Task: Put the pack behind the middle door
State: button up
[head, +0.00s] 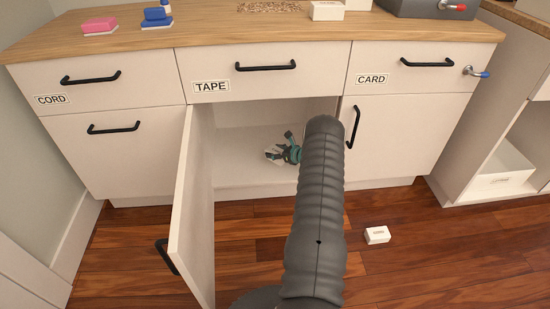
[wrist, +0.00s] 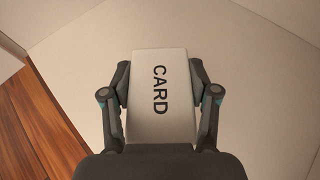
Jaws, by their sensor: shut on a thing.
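The pack (wrist: 160,120) is a white box marked CARD, seen in the wrist view. My gripper (wrist: 160,78) is shut on it, one finger against each side. In the head view my gripper (head: 287,152) is inside the middle compartment, low over its floor (head: 240,172); my arm hides part of it. I cannot tell whether the pack touches that floor. The middle door (head: 194,205) stands wide open, swung out to the left, with its black handle (head: 167,256) near the bottom of the picture.
The right door (head: 400,140) and left front (head: 110,160) are shut, as are the drawers labelled CORD, TAPE (head: 265,75) and CARD. A small white box (head: 377,235) lies on the wooden floor at right. Boxes and sponge-like blocks (head: 100,27) stand on the counter. An open shelf (head: 500,160) is at right.

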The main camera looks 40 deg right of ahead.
jog(key=shift+s+f, duration=0.1)
jog(key=shift+f, duration=1.65)
jog(key=shift+f+b, duration=0.2)
jog(key=shift+b, duration=0.1)
jog(key=o, duration=1.2)
jog(key=shift+r, duration=0.1)
jog(key=shift+r, duration=0.1)
